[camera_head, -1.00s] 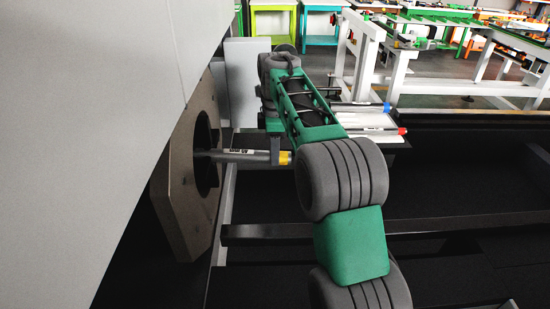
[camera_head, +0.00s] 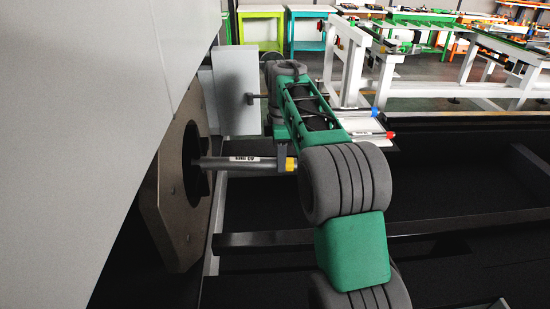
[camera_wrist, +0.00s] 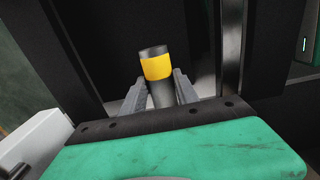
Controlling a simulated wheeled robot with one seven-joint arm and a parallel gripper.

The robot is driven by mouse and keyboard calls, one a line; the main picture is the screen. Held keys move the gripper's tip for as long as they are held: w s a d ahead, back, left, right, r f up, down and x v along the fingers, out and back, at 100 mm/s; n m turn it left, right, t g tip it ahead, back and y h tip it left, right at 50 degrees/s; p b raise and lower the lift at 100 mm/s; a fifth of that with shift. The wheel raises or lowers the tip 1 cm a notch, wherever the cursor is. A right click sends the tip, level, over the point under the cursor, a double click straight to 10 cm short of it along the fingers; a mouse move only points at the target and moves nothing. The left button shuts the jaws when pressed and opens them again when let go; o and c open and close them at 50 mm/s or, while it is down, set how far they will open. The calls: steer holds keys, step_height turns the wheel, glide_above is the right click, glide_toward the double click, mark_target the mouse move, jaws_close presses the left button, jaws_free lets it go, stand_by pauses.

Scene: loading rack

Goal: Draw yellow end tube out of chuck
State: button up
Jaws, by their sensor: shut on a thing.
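The grey tube with a yellow end band (camera_head: 228,163) lies about level. Its left end reaches into the dark opening of the chuck (camera_head: 163,206), a brownish plate on the machine at left; whether its hidden tip is still inside I cannot tell. My gripper (camera_head: 281,160) is shut on the tube near its yellow end. In the wrist view the yellow band (camera_wrist: 157,67) stands out between the two fingers of my gripper (camera_wrist: 159,90), which sit on either side of the tube.
Tubes with a blue end (camera_head: 375,112) and a red end (camera_head: 390,135) lie on a rack behind my arm. A light grey box (camera_head: 236,90) stands behind the chuck. A dark rail (camera_head: 450,225) crosses below. The large machine wall (camera_head: 90,110) fills the left.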

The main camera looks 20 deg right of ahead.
steer(key=s+d+p, duration=0.1)
steer(key=d, duration=0.6)
steer(key=shift+s, duration=0.2)
stand_by(0.5)
steer(key=shift+d, duration=0.1)
step_height(320, 180, up, 5)
steer(key=p, duration=0.5)
stand_by(0.3)
